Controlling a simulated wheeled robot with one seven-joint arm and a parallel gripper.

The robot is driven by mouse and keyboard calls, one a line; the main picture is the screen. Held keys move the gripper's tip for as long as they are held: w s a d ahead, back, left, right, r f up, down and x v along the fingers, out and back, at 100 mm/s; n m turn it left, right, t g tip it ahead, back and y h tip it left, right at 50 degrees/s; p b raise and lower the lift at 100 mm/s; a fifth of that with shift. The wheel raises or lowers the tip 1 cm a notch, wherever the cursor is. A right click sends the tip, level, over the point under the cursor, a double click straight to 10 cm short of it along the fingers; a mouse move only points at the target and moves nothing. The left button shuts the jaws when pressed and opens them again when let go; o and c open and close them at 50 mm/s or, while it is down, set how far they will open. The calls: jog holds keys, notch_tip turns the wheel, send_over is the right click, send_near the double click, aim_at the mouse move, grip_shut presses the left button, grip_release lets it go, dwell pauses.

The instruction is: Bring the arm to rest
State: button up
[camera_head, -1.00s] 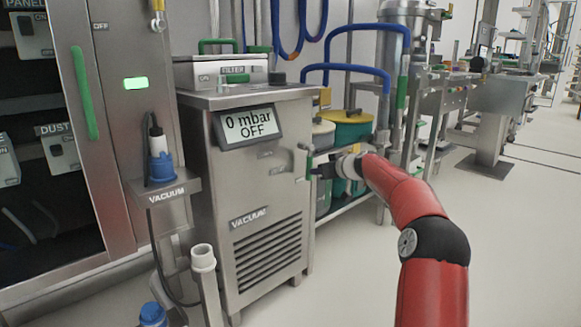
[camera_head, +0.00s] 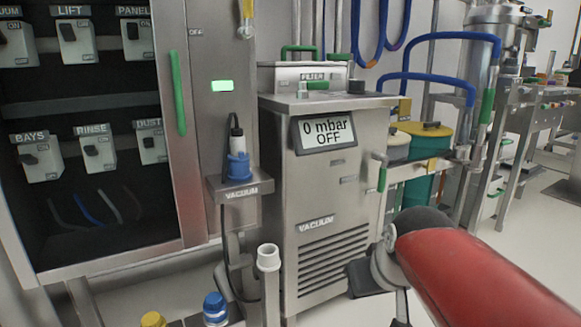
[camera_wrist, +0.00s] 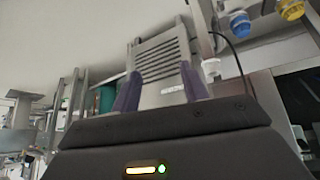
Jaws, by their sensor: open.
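My gripper (camera_wrist: 160,72) is open and empty in the wrist view. Its two dark fingers stand apart, with the vacuum unit's slatted front visible between and beyond them. In the head view my red arm reaches in from the lower right, and my gripper (camera_head: 378,290) hangs low in front of the vacuum unit's right side. Part of it is cut off by the bottom edge. The steel vacuum unit (camera_head: 272,185) has a display reading "0 mbar OFF". I cannot tell the exact gap between my gripper and the unit.
An open switch cabinet (camera_head: 185,215) stands at the left. A small vacuum shelf (camera_head: 228,190) holds a blue-based plug (camera_head: 238,168). A white-topped pipe (camera_head: 268,258) and blue and yellow caps are low in front. Clear floor (camera_head: 535,205) lies at the right.

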jog(key=s+d+f+m, duration=0.2)
jog(key=s+f, duration=0.4)
jog(key=s, duration=0.6)
notch_tip(320, 180, up, 13)
jog(key=g+p, duration=0.1)
jog(key=p, duration=1.2)
jog(key=shift+s+a, duration=0.15)
jog(key=shift+s, duration=0.1)
